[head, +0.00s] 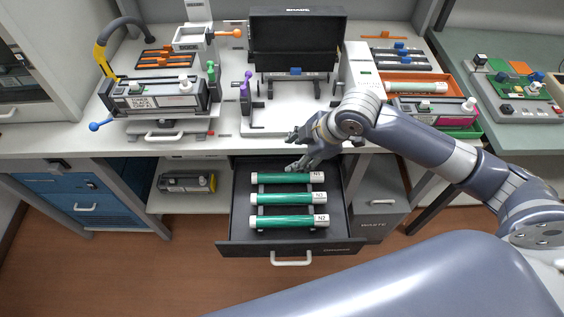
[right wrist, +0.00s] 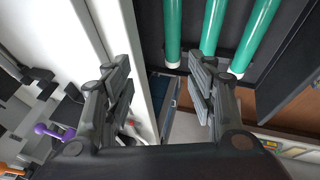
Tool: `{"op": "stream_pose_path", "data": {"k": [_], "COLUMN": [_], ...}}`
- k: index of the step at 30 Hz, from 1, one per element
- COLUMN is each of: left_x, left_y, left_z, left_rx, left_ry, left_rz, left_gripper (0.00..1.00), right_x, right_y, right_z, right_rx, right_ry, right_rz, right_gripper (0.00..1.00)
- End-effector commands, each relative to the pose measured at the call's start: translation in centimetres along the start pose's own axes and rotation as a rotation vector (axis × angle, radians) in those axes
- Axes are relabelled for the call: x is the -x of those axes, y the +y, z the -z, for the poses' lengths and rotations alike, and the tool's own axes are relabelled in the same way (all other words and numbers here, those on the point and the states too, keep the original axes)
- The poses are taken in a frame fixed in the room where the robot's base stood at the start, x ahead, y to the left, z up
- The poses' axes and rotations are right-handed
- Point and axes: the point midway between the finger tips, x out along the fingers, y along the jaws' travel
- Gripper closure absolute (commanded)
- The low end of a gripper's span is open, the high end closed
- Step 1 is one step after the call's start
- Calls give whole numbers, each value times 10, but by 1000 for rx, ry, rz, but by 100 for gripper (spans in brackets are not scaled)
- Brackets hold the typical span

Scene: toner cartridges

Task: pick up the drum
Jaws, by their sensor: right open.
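Three green drums with white labelled ends lie side by side in the open dark drawer: a rear one (head: 285,178), a middle one (head: 285,198) and a front one (head: 282,221), its label reading N2. The right wrist view shows the drums (right wrist: 215,25) beyond the fingers. Another green drum (head: 422,87) lies in an orange tray on the bench. My right gripper (head: 300,150) is open and empty above the drawer's rear edge, close to the rear drum but apart from it. It also shows in the right wrist view (right wrist: 160,85). My left gripper is out of view.
The drawer (head: 233,215) is pulled out below the bench edge (head: 200,143). A toner cartridge (head: 186,182) lies on the lower shelf to its left. A black box (head: 295,45) and a cartridge in a fixture (head: 155,98) stand on the bench. A waste bin (head: 380,212) stands right of the drawer.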

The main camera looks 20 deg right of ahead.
Motion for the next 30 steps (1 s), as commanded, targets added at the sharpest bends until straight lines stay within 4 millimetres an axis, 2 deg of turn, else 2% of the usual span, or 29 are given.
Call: {"op": "stream_pose_path", "data": {"k": [5, 12, 16, 20, 23, 27, 30], "left_x": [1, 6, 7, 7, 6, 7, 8], "left_y": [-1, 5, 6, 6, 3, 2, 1], "left_z": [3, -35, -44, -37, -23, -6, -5], "left_rx": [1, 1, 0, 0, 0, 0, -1], "left_ry": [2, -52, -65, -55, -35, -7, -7], "left_rz": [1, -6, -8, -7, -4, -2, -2], "left_gripper": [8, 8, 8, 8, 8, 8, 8], "right_x": [-16, -60, -77, -86, -92, -111, -126], "right_y": [-6, -22, -25, -24, -25, -25, -25], "right_z": [-7, -25, -29, -29, -29, -29, -29], "right_rx": [-2, -2, -1, 0, 0, -2, -1], "right_ry": [-2, -1, 1, 2, 0, 0, 0], "right_rz": [5, 4, 1, 0, 1, 2, 1], "right_gripper": [48, 48, 48, 48, 48, 48, 48]}}
